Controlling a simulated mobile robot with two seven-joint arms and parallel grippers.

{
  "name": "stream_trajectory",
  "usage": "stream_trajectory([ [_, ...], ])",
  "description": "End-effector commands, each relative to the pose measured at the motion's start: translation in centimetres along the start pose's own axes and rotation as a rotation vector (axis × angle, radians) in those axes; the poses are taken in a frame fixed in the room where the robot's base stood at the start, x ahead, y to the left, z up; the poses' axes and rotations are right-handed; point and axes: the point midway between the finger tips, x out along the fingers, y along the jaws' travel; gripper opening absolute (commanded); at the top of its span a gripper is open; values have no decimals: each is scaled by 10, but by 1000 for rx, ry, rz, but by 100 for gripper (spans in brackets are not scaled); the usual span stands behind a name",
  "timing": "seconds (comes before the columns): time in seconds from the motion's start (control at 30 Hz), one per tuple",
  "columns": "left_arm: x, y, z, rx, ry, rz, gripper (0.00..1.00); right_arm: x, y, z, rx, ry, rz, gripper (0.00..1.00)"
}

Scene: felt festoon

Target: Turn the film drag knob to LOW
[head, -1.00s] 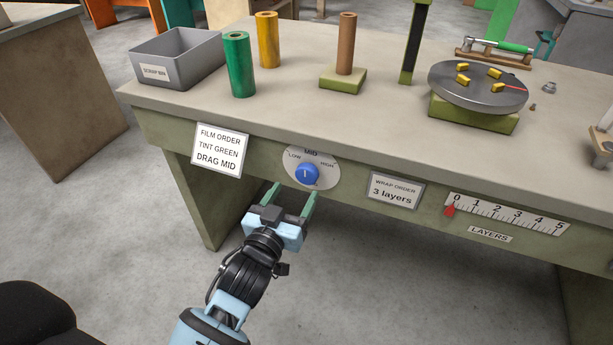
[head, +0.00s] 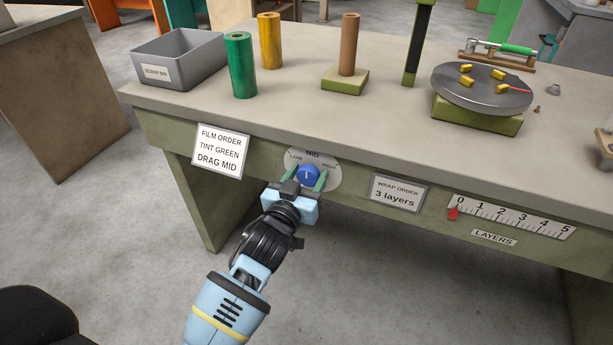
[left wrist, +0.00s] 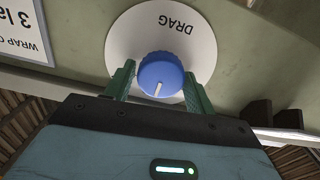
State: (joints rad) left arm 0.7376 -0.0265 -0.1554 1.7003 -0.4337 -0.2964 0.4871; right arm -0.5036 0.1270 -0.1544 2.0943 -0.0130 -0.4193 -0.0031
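The blue film drag knob (head: 309,175) sits on a round white dial plate (head: 331,181) on the bench's front panel. LOW is marked at the dial's left, MID at top and HIGH at right. The knob's white pointer line points up toward MID in the head view. My left gripper (head: 309,180) is open, its green fingers on either side of the knob. In the left wrist view the knob (left wrist: 160,72) shows between the fingertips (left wrist: 160,85), with small or no gaps; contact is unclear. My right gripper is not in view.
A sign (head: 220,151) reads film order, tint green, drag MID. A wrap order sign (head: 399,193) and a layers scale (head: 512,216) are to the right. On the bench top stand a grey bin (head: 180,60), upright rolls and a turntable (head: 482,92).

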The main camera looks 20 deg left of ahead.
Motion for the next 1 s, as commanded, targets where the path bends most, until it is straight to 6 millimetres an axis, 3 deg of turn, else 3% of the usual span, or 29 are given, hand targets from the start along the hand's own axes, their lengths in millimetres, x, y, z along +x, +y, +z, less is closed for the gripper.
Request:
stream_trajectory([
  [0.03, 0, 0, 0, 0, 0, 0, 48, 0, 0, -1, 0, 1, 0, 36],
  [0.23, 0, 0, 0, 0, 0, 0, 22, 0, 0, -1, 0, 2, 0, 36],
  [0.67, 0, 0, -2, -97, 0, -1, 22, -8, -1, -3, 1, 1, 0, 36],
  [1.0, 0, -1, -3, -379, 0, -1, 22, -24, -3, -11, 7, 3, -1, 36],
])
